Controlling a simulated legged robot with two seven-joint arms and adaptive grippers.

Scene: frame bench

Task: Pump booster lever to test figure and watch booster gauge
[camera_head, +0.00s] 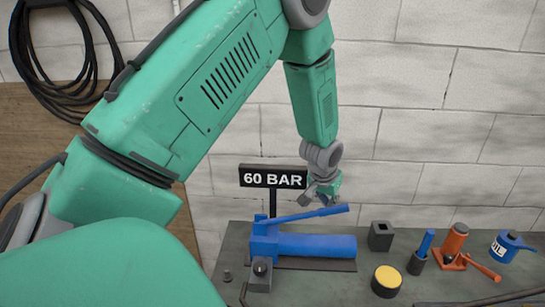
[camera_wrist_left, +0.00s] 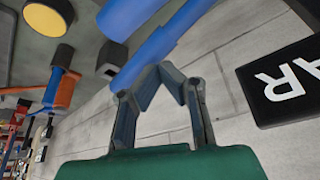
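The blue booster pump (camera_head: 310,246) lies on the dark bench top, with its blue lever (camera_head: 300,215) slanting up to the right above it. My left gripper (camera_head: 320,198) is at the raised right part of the lever. In the left wrist view the fingertips (camera_wrist_left: 162,72) converge beside the blue lever (camera_wrist_left: 160,45), very close to it. I cannot tell whether they touch or grip it. A black sign (camera_head: 273,177) reading "60 BAR" stands behind the pump; its edge also shows in the left wrist view (camera_wrist_left: 285,82). I cannot make out a gauge reading. My right gripper is not in view.
Right of the pump stand a dark square block (camera_head: 380,236), a yellow-topped black cylinder (camera_head: 386,281), a blue-handled piece (camera_head: 421,253), an orange jack (camera_head: 454,245) and a blue oil can (camera_head: 507,246). A pale block wall (camera_head: 430,135) rises behind. My left arm hides the bench's left side.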

